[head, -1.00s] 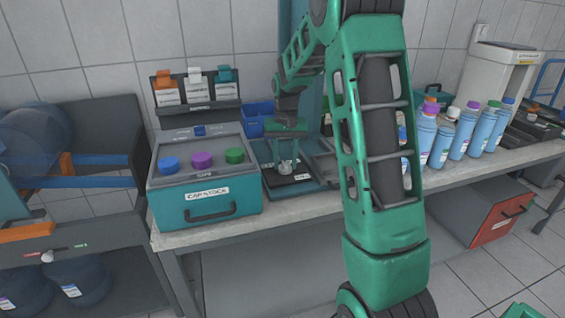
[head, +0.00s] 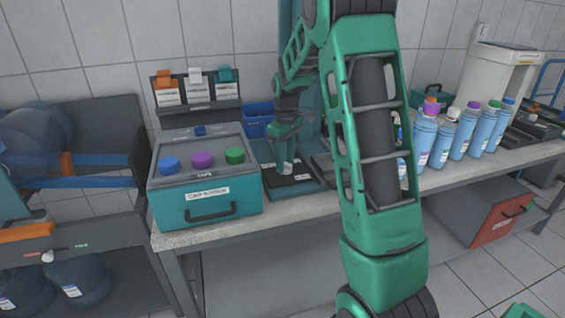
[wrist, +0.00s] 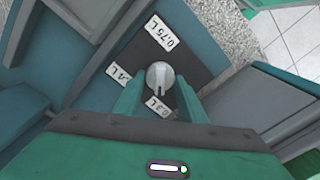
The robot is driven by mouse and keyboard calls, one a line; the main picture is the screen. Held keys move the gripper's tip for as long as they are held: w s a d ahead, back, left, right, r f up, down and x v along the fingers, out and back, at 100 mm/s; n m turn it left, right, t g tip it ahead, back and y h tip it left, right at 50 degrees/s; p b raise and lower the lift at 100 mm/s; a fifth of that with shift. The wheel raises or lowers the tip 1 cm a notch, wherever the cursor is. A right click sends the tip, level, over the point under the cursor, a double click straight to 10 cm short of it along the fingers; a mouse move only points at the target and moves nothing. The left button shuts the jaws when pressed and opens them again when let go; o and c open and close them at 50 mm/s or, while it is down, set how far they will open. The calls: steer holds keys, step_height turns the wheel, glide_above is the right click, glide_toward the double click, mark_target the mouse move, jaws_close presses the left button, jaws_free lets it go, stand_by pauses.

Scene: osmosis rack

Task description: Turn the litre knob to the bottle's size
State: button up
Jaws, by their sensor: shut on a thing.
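The litre knob (wrist: 160,75) is a pale round knob on a dark plate (wrist: 195,55) in the wrist view. A dark pointer line on it faces down the picture, towards the lower label (wrist: 159,107), whose figure is hard to read. Another label (wrist: 166,32) reads 0.75 L, and a partly hidden one (wrist: 118,75) is at left. My gripper (wrist: 159,88) has a finger on either side of the knob and is shut on it. In the head view my gripper (head: 287,167) is low over the dark plate. Several blue bottles (head: 441,145) with coloured caps stand at right.
A teal cap stock box (head: 207,195) with blue, purple and green caps stands left of the plate. A small blue bin (head: 258,118) is behind. An open red-fronted drawer (head: 500,222) hangs under the bench at right. The bench's front edge (head: 300,211) is clear.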

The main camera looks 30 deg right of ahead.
mark_target(285, 163)
steer(key=shift+w+r+n, duration=0.15)
steer(key=shift+w+n, duration=0.05)
steer(key=shift+n, duration=0.7)
steer(key=shift+s+d, duration=0.15)
steer(key=o, duration=1.1)
steer(key=shift+c, duration=0.2)
step_height(285, 163, up, 10)
steer(key=shift+r, duration=0.25)
steer(key=s+a+f+m, duration=0.1)
steer(key=s+m, duration=0.3)
steer(key=s, duration=0.8)
steer(key=s+a+f+m, duration=0.2)
steer(key=s+m, duration=0.2)
steer(key=s, duration=0.8)
steer(key=s+a+f+m, duration=0.2)
steer(key=s+m, duration=0.2)
steer(key=s, duration=0.8)
steer(key=shift+s+a, duration=0.25)
steer(key=shift+a, duration=0.1)
